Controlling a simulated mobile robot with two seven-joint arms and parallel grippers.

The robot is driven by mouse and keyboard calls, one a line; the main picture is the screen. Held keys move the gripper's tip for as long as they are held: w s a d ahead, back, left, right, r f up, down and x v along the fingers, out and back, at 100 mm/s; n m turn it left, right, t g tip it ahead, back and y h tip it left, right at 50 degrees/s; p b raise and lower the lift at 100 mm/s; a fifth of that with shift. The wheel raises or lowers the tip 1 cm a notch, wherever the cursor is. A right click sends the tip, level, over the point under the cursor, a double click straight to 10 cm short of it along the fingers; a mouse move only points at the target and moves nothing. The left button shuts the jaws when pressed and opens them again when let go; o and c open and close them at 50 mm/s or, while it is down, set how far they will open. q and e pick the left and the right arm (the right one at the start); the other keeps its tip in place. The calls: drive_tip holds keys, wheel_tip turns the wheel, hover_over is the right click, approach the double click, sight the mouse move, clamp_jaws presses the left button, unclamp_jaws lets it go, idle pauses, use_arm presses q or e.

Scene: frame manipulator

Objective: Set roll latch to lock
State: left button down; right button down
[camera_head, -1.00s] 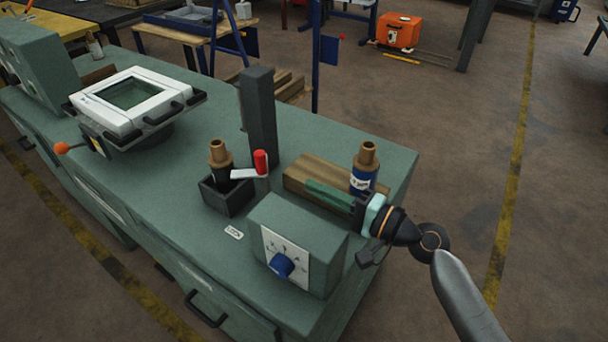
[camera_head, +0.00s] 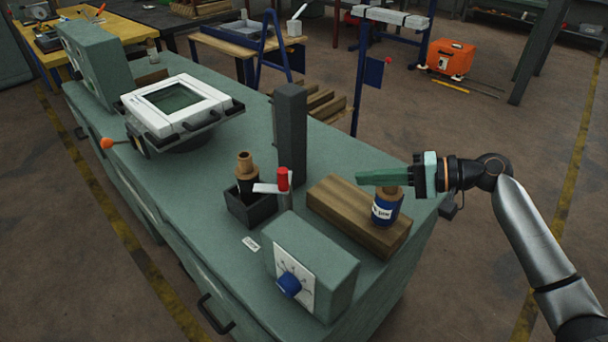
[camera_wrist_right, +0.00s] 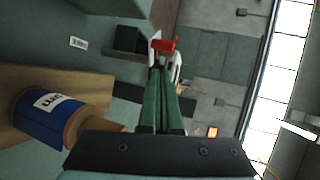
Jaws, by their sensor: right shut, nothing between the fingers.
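A white square frame (camera_head: 178,103) sits on a dark tilting mount on the green bench. A lever with an orange knob (camera_head: 107,143) sticks out from the mount's left side. A short lever with a red handle (camera_head: 283,179) and a pale flat arm stands by a dark post; the red handle also shows just beyond my fingertips in the right wrist view (camera_wrist_right: 165,45). I cannot tell which lever is the roll latch. My right gripper (camera_head: 360,179) is shut and empty, with green fingers pointing left above the wood block, apart from the red handle. My left gripper is out of view.
A dark post (camera_head: 291,130), an open black box (camera_head: 249,208) holding a brown-topped bottle, and a control box with a blue knob (camera_head: 289,285) crowd this end.

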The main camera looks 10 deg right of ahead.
drive_tip(key=r+x, duration=0.1)
drive_tip(key=x, duration=1.2)
drive_tip(key=shift+w+a, duration=0.3)
drive_tip(key=shift+a, duration=0.15)
drive_tip(key=shift+f, duration=0.1)
drive_tip(key=shift+p, duration=0.4)
